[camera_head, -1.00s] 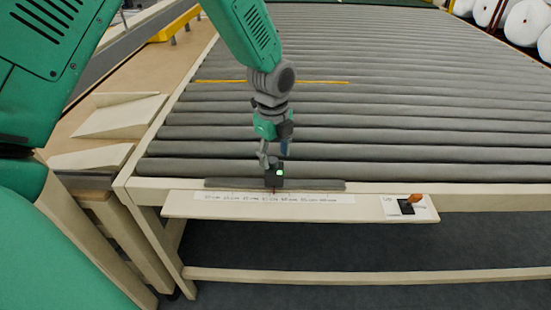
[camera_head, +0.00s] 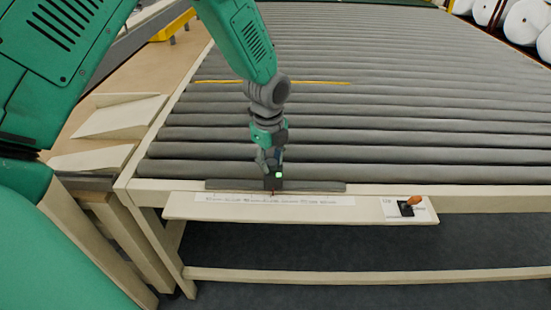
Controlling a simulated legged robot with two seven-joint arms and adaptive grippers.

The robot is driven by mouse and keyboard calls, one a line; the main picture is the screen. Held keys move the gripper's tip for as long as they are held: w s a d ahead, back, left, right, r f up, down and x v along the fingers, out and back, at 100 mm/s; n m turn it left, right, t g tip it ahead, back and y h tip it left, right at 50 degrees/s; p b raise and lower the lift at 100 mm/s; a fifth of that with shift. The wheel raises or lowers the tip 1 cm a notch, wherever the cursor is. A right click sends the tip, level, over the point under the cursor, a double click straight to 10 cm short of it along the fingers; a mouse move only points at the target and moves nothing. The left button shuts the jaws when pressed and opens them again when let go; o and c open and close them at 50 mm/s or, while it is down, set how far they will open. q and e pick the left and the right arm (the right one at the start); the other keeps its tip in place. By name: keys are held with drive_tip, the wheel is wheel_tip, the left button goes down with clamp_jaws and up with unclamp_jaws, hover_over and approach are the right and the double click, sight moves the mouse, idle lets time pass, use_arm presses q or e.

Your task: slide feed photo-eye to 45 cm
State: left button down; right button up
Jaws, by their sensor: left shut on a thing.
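The feed photo-eye (camera_head: 273,183) is a small dark block with a lit green lamp, sitting on a dark grey rail (camera_head: 318,187) at the front edge of the roller table. A white scale strip (camera_head: 300,200) with printed marks runs below the rail; its numbers are too small to read surely. A thin reddish pointer under the photo-eye stands near the middle of the scale. My left gripper (camera_head: 268,165) comes down from above and is shut on the photo-eye, partly covering it. My right gripper is not in view.
The roller table (camera_head: 400,140) fills the middle, with a yellow strip (camera_head: 270,82) across it. An orange-handled lever (camera_head: 411,203) stands on a plate at the front right. White rolls (camera_head: 524,22) lie at the far right. Wooden wedges (camera_head: 120,117) lie at left.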

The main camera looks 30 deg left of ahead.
sight(268, 162)
use_arm(q)
drive_tip(key=shift+s+a+f, duration=0.1)
drive_tip(key=shift+s+a, duration=0.15)
drive_tip(key=shift+a, duration=0.1)
drive_tip(key=c, duration=1.2)
unclamp_jaws()
drive_tip(key=shift+d, duration=0.1)
drive_tip(key=shift+w+d+r, duration=0.1)
drive_tip(key=shift+r, duration=0.15)
wheel_tip(268, 162, up, 11)
drive_tip(key=shift+r, duration=0.2)
drive_tip(key=shift+a, duration=0.2)
